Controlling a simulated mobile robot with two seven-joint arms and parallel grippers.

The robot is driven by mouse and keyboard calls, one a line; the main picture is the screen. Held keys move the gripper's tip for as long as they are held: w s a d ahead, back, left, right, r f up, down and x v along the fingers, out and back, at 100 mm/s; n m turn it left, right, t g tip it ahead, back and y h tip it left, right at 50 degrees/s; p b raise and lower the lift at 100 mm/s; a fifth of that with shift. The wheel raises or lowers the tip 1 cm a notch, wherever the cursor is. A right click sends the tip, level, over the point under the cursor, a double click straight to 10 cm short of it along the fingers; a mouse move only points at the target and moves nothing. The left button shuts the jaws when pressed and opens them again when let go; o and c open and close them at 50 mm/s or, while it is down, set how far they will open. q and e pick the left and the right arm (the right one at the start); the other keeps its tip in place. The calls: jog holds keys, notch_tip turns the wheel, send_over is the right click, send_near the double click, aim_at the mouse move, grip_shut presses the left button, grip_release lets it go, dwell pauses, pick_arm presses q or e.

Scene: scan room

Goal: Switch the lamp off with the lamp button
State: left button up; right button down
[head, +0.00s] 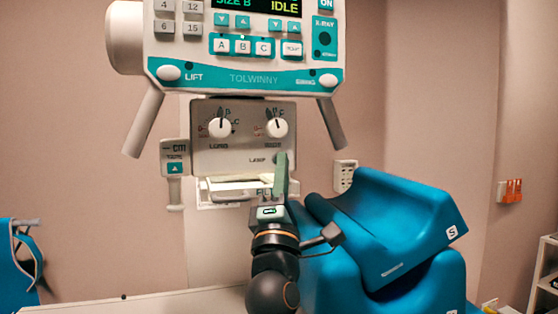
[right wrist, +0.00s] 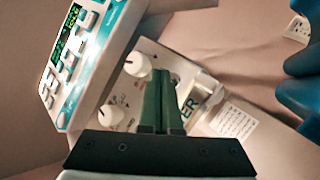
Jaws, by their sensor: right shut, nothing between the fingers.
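The lower control panel (head: 237,143) hangs under the console and carries two white knobs. A "LAMP" label (head: 257,160) is printed near its lower right. The lamp button itself is not visible; my fingers cover the area just right of the label. My right gripper (head: 281,156) is shut and empty, its green fingers pointing up with the tips at that spot. In the right wrist view the shut fingers (right wrist: 160,75) overlap the panel (right wrist: 150,55) beside the knobs. I cannot tell whether the tips touch it. My left gripper is not in view.
The console (head: 235,50) above shows "IDLE" on its display, with handles slanting down either side. Blue padded supports (head: 385,230) stand close to the right of my right arm. A white table edge (head: 150,302) runs along the bottom. A wall outlet (head: 345,175) is behind.

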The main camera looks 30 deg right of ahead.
jog(key=shift+w, duration=0.1)
dwell(0.5)
jog(key=shift+w+d, duration=0.1)
jog(key=shift+w, duration=0.25)
jog(key=shift+w+d, duration=0.15)
jog(key=shift+w, duration=0.35)
dwell(1.0)
jog(key=shift+s+f, duration=0.1)
jog(key=shift+s+a+f, duration=0.15)
jog(key=shift+s+a, duration=0.05)
jog(key=shift+s, duration=0.35)
jog(key=shift+s, duration=0.15)
